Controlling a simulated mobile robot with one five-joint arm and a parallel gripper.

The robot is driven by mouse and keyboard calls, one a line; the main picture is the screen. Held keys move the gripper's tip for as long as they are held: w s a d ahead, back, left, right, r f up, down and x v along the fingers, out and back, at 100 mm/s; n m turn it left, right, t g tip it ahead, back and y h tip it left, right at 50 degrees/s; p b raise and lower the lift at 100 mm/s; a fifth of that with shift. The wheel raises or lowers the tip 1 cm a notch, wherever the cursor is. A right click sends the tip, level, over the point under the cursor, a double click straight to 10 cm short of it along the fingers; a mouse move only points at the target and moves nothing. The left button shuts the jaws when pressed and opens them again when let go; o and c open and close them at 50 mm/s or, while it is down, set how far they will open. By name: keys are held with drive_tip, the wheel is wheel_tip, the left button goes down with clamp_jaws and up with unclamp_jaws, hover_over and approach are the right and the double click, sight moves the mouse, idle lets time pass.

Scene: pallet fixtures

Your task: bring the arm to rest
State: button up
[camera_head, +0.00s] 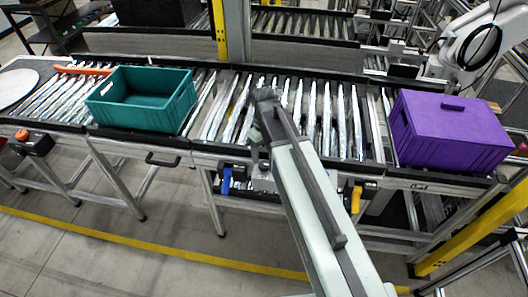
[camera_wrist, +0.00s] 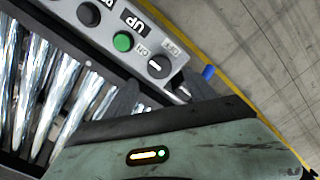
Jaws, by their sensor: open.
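My arm (camera_head: 310,205) reaches up from the bottom of the head view to the front of the roller conveyor (camera_head: 225,110). Its far end bends over at the conveyor's middle, and the fingers cannot be made out there. In the wrist view my gripper (camera_wrist: 162,92) shows two dark fingers spread apart with nothing between them. Beyond the fingers is a grey control panel (camera_wrist: 85,45) with a green button (camera_wrist: 123,42) and black knobs. I cannot tell whether a finger touches the panel.
A teal open crate (camera_head: 145,118) stands left on the conveyor and looks empty. A purple lidded box (camera_head: 450,130) stands right. A blue handle (camera_head: 226,181) and a yellow handle (camera_head: 356,199) hang below the front edge. A white robot arm (camera_head: 478,45) stands back right. The front floor is clear.

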drive_tip(key=shift+r, duration=0.75)
drive_tip(key=shift+f, duration=0.15)
drive_tip(key=shift+d+f, duration=0.15)
drive_tip(key=shift+m, duration=0.6)
drive_tip(key=d, duration=0.1)
drive_tip(key=s+d+f+b, duration=0.1)
drive_tip(key=d, duration=0.1)
drive_tip(key=s+d+f+b, duration=0.1)
drive_tip(key=d, duration=0.1)
drive_tip(key=shift+d+f, duration=0.15)
drive_tip(key=shift+d, duration=0.05)
drive_tip(key=shift+m, duration=0.7)
drive_tip(key=s+d, duration=0.1)
drive_tip(key=s+d+f+b, duration=0.1)
drive_tip(key=s+d, duration=0.1)
drive_tip(key=shift+s+d+m, duration=0.3)
drive_tip(key=shift+s+m, duration=0.35)
drive_tip(key=shift+m, duration=0.15)
drive_tip(key=shift+s+d+m, duration=0.25)
drive_tip(key=shift+s+m, duration=0.35)
drive_tip(key=shift+m, duration=0.2)
drive_tip(key=shift+s+d+m, duration=0.3)
drive_tip(key=shift+s+m, duration=0.35)
drive_tip(key=shift+m, duration=0.15)
